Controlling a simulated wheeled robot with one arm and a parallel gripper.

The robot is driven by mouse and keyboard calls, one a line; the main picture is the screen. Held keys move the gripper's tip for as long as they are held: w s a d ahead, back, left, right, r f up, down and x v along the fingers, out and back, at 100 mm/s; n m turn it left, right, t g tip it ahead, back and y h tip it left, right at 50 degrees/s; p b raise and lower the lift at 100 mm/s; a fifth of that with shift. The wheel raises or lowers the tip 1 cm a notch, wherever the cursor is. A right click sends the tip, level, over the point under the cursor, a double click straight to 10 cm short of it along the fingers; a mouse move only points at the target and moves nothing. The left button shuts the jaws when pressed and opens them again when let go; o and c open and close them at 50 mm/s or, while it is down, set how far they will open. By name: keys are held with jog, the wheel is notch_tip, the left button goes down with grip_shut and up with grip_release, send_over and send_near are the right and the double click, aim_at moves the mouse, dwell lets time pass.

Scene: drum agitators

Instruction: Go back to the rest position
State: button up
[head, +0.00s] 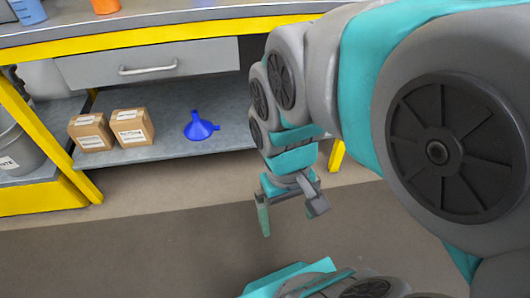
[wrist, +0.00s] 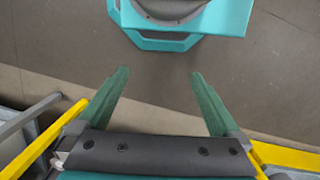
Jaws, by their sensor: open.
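My gripper (head: 290,218) hangs at the end of my folded arm in the head view, pointing down over the floor in front of the workbench. In the wrist view my gripper (wrist: 158,78) shows its two green fingers spread apart with nothing between them. Bare floor lies between and beyond the fingertips. Part of my own teal and grey base shows at the top of the wrist view.
The yellow-edged workbench (head: 165,34) has a drawer (head: 150,65) and a lower shelf (head: 165,150). Two cardboard boxes (head: 132,127) and a blue funnel (head: 200,126) are on that shelf. A metal bucket (head: 16,150) stands at the left. The floor (head: 130,245) is clear.

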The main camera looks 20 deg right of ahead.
jog(key=shift+s+a+r+p, duration=0.2)
jog(key=shift+s+r+p, duration=0.15)
jog(key=shift+r+p, duration=0.35)
jog(key=shift+s+a+r+p, duration=0.25)
jog(key=shift+r+p, duration=0.25)
jog(key=shift+p, duration=0.3)
